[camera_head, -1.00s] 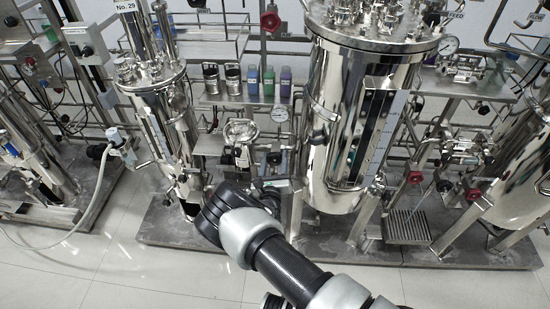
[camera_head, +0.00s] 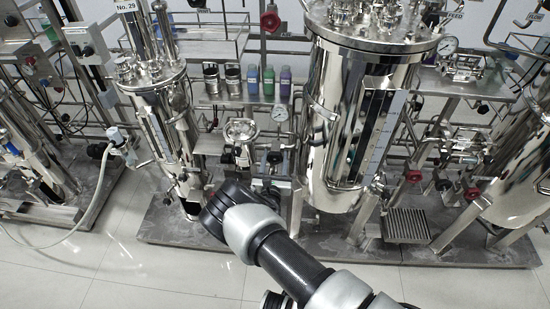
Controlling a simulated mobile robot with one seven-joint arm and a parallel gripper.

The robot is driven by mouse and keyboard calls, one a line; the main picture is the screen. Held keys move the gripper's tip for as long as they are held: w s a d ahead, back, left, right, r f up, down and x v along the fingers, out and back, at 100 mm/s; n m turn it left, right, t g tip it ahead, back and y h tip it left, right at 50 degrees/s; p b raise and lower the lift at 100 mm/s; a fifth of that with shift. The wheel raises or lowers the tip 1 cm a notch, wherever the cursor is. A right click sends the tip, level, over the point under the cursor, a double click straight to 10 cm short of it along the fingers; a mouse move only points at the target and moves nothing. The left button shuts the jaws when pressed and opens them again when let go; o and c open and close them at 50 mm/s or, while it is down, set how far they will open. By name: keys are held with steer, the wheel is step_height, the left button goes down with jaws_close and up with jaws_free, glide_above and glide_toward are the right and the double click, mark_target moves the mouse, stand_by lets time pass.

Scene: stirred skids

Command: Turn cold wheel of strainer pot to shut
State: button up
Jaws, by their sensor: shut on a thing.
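My gripper (camera_head: 226,203) is at the low front of the middle skid, between the slim steel vessel (camera_head: 165,120) and the large steel vessel (camera_head: 355,120). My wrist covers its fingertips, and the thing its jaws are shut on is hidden. A small round steel pot (camera_head: 241,131) with pipework stands just above and behind the gripper; it may be the strainer pot, but I cannot read a label. The cold wheel cannot be made out, and its angle is not visible.
Several coloured bottles (camera_head: 269,82) stand on a shelf behind. A dial gauge (camera_head: 280,113) is close right of the small pot. Red hand knobs (camera_head: 413,176) are right of the large vessel. The light floor (camera_head: 130,262) in front is clear.

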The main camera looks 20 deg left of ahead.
steer(key=shift+s+a+f, duration=0.1)
steer(key=o, duration=1)
steer(key=p+v, duration=0.2)
steer(key=v, duration=1.5)
steer(key=shift+s, duration=0.15)
